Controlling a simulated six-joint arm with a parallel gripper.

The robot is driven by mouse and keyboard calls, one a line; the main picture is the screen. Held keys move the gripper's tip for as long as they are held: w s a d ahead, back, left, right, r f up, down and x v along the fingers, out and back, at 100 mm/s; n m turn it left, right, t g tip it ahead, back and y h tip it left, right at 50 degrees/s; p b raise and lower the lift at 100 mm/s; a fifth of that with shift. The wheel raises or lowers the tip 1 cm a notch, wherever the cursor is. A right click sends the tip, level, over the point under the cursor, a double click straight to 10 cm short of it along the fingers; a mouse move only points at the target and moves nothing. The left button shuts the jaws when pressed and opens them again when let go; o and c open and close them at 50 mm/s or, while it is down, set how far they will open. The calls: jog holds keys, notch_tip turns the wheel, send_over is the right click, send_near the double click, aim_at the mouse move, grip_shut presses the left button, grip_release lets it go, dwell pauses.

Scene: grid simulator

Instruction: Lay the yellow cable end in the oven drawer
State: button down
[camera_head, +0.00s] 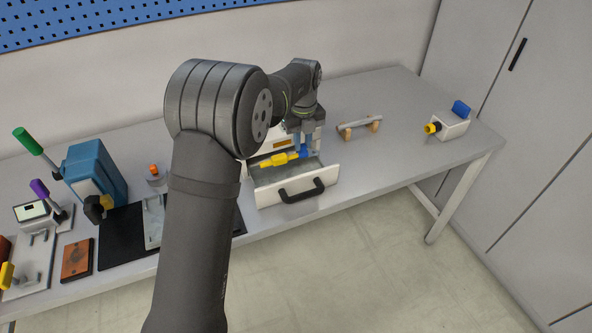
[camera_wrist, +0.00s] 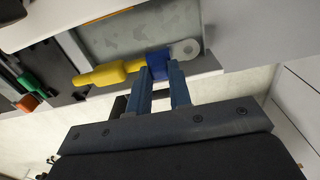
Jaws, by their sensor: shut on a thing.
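The yellow cable end (camera_head: 275,160) has a yellow body, a blue collar and a flat metal lug with a hole. In the wrist view the cable end (camera_wrist: 107,75) lies crosswise. My gripper (camera_head: 306,151) points down and is shut on the blue collar; in the wrist view both gripper fingers (camera_wrist: 160,70) meet the collar. The oven drawer (camera_head: 323,178) is pulled open, with a white front and a black handle. The cable end appears over the open drawer; its height above the grey drawer floor (camera_wrist: 130,35) is hard to tell. My arm hides part of the oven.
A grey bar on wooden supports (camera_head: 359,126) and a white box with yellow and blue parts (camera_head: 452,124) stand to the right. A blue machine (camera_head: 95,172), a black mat (camera_head: 120,240) and small fixtures lie left.

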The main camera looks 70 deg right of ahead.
notch_tip(320, 180, down, 8)
jog(key=shift+r, duration=0.1)
dwell(0.4)
jog(key=c, duration=1.3)
grip_release()
notch_tip(320, 180, up, 12)
notch_tip(320, 180, down, 12)
jog(key=shift+f, duration=0.1)
jog(key=shift+r, duration=1.95)
